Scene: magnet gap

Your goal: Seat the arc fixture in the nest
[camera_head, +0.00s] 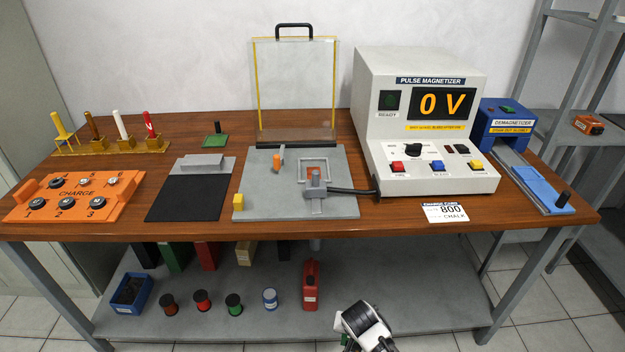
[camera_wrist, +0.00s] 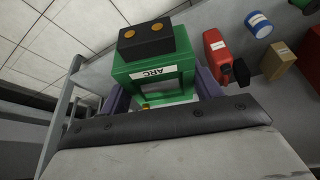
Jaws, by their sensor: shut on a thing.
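The arc fixture (camera_wrist: 140,55) is a green block with a white ARC label, read upside down in the wrist view, and a dark block with two orange dots on one end. My gripper (camera_wrist: 160,93) is shut on it, with a purple finger at each side. In the head view my white and black wrist shows at the bottom edge, in front of the bench; the fingers and most of the fixture are hidden there. A grey plate (camera_head: 255,205) lies mid-bench. It bears a raised square frame (camera_head: 303,167), which may be the nest; I cannot tell for sure.
A clear guard panel (camera_head: 290,90) stands behind the plate. The pulse magnetizer (camera_head: 370,110), reading 0 V, is to its right, with a black cable to the plate. An orange charge box (camera_head: 75,208) and black mat (camera_head: 185,200) are left. A red can (camera_head: 310,285) stands on the lower shelf.

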